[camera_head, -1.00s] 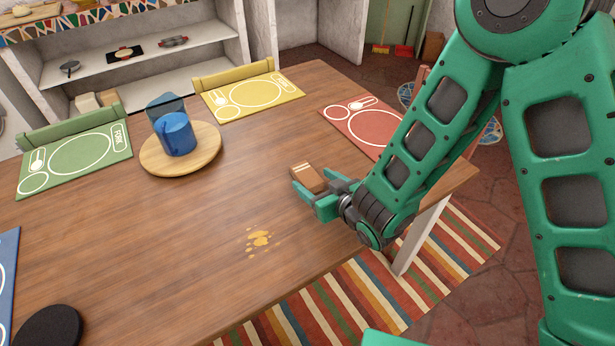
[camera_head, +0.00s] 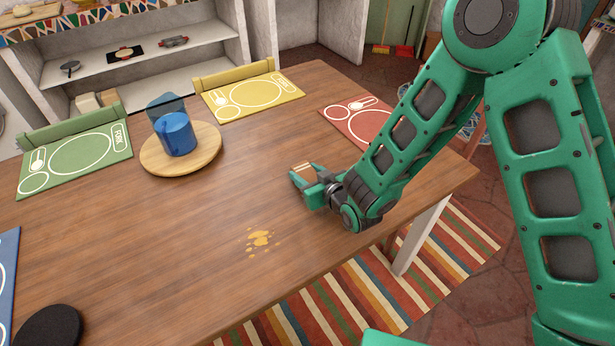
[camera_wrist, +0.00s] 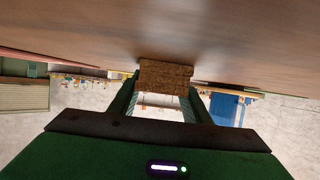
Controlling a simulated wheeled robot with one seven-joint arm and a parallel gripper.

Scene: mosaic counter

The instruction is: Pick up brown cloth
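The brown cloth (camera_head: 303,172) is a small folded brown block with pale stripes, near the right part of the wooden table. In the wrist view the cloth (camera_wrist: 165,75) fills the space between the fingertips, with its textured brown side facing the camera. My gripper (camera_head: 314,186) is low over the table with one finger on each side of the cloth. In the wrist view my gripper (camera_wrist: 165,92) shows no clear gap between fingers and cloth, and looks shut on it. The near finger hides part of the cloth. I see no clear lift off the table.
The wooden table (camera_head: 200,250) is clear around the gripper apart from a yellow stain (camera_head: 260,238). Red (camera_head: 345,115), yellow (camera_head: 280,88) and green (camera_head: 60,170) placemats lie along the edges.

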